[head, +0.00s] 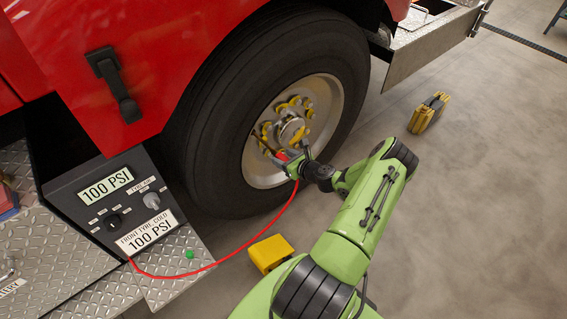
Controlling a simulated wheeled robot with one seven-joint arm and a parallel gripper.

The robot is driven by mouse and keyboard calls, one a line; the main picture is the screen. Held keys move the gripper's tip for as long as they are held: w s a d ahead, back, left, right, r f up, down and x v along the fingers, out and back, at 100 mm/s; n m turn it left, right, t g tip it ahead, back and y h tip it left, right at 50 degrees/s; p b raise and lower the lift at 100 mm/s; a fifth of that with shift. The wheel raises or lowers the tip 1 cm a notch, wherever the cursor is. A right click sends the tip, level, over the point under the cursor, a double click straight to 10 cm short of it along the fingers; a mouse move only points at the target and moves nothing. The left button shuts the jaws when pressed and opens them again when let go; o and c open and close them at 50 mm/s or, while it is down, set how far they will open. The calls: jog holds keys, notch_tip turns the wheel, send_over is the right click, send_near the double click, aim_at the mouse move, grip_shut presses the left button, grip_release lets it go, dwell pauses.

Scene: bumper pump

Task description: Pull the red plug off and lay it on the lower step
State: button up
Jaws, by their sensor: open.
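The red plug (281,156) is at the wheel's hub, on the end of a thin red hose (254,229). The hose curves down from the plug and across to the gauge panel. My gripper (292,156) is open at the plug, with its fingers close around or beside it; I cannot tell if they touch it. The gripper hides part of the plug and the valve behind it. The lower step (165,291) is a diamond-plate ledge at the lower left, below the gauge panel. A small green cap (189,254) lies on it.
The black tyre (217,115) stands under the red truck body (190,45). The gauge panel (107,207) reads 100 PSI. A yellow block (270,253) lies on the floor beside the step. Yellow chocks (428,114) stand at the right.

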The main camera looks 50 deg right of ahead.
jog(key=b+x, duration=0.1)
jog(key=x, duration=0.1)
jog(key=shift+w+f, duration=0.2)
jog(key=shift+w, duration=0.15)
jog(key=shift+r, duration=0.1)
jog(key=shift+w+r, duration=0.1)
jog(key=shift+w, duration=0.05)
dwell(0.8)
jog(key=shift+a, duration=0.1)
grip_shut()
jog(key=shift+s+p, duration=0.3)
jog(key=shift+p, duration=0.05)
jog(key=s, duration=0.2)
jog(key=s+p, duration=0.1)
jog(key=s, duration=0.2)
jog(key=shift+s+a, duration=0.25)
dwell(0.5)
jog(key=shift+f, duration=0.2)
